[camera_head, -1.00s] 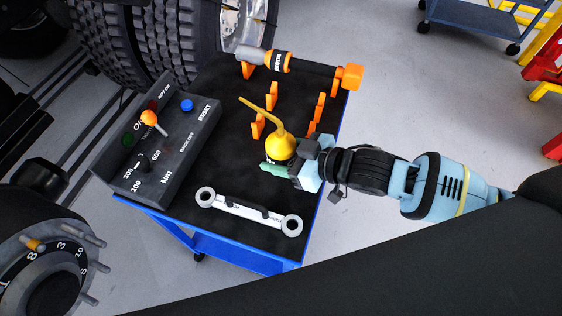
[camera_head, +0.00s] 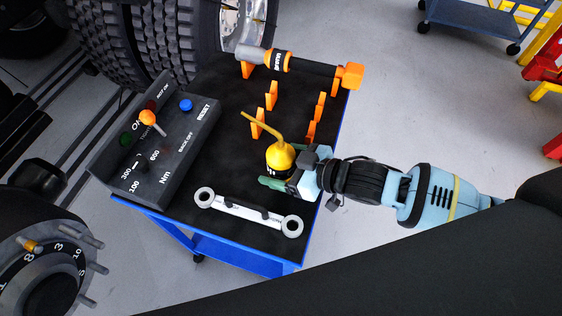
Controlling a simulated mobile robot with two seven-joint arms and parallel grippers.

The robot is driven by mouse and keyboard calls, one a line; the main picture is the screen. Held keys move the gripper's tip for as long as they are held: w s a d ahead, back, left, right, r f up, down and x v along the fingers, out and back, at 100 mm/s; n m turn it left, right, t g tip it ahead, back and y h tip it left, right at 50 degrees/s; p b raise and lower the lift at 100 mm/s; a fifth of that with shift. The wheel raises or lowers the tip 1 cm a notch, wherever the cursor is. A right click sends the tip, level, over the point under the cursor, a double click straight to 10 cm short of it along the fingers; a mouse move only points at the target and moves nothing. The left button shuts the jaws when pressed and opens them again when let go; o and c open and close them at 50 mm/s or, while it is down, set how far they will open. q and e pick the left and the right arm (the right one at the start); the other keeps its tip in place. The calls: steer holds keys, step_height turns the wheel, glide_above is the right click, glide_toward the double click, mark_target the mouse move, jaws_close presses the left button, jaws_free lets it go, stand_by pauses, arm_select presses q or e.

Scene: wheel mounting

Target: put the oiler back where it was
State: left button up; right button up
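The yellow oiler (camera_head: 280,158) with its long thin spout is over the black top of the blue cart (camera_head: 232,178), towards the right side. It stands about upright, its spout pointing up and left. My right gripper (camera_head: 277,172) reaches in from the right and is shut on the oiler's lower body. One green fingertip shows in front of it; the other finger is hidden behind. I cannot tell whether the oiler's base touches the cart top. My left gripper is not in view.
A control box (camera_head: 160,140) with a lever stands on the cart's left. A white double-ring wrench (camera_head: 248,212) lies in front. Orange holders (camera_head: 271,95) stand behind the oiler, and an orange-black torque tool (camera_head: 300,64) lies at the back. A large tyre (camera_head: 135,35) is beyond.

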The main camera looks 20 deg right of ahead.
steer(key=shift+d+r, duration=0.1)
steer(key=shift+r, duration=0.1)
steer(key=p+v, duration=0.1)
steer(key=v, duration=0.9)
steer(key=shift+s+f, duration=0.1)
steer(key=shift+v, duration=0.9)
